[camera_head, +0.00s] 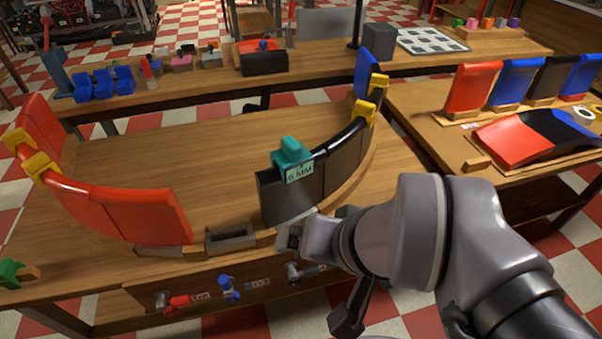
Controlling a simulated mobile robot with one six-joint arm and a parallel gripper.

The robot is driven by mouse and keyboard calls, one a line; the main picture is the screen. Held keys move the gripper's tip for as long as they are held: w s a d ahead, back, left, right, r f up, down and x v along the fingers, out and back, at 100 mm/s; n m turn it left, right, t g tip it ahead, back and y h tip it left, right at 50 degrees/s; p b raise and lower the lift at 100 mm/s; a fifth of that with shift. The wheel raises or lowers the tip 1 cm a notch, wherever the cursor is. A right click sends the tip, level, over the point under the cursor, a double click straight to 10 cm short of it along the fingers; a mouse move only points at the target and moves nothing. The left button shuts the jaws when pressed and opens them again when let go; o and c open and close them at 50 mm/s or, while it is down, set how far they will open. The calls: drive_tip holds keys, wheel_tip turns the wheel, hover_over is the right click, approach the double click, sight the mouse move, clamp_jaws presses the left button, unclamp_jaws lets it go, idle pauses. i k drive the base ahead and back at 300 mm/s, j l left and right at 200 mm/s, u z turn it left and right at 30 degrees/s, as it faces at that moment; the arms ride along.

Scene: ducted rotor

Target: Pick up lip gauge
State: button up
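The lip gauge appears to be the teal block (291,152) with a pale label reading about "6 MM". It sits over the top edge of a black curved duct panel (290,197), near the panel's left end. My arm comes in from the lower right. Its end, my gripper (293,234), is low in front of the black panel, below the teal block and apart from it. The fingers are mostly hidden by the wrist, so I cannot see how far apart they are.
Red curved panels (120,208) with yellow clamps (40,166) stand at the left of the wooden table (200,140). A small grey tray (230,237) lies at the front edge. More panels (472,87) stand on the right bench. The table's middle is clear.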

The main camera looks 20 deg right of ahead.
sight(295, 161)
drive_tip(key=z, duration=1.15)
drive_tip(key=i+j+u, duration=0.4)
drive_tip(key=u, duration=0.2)
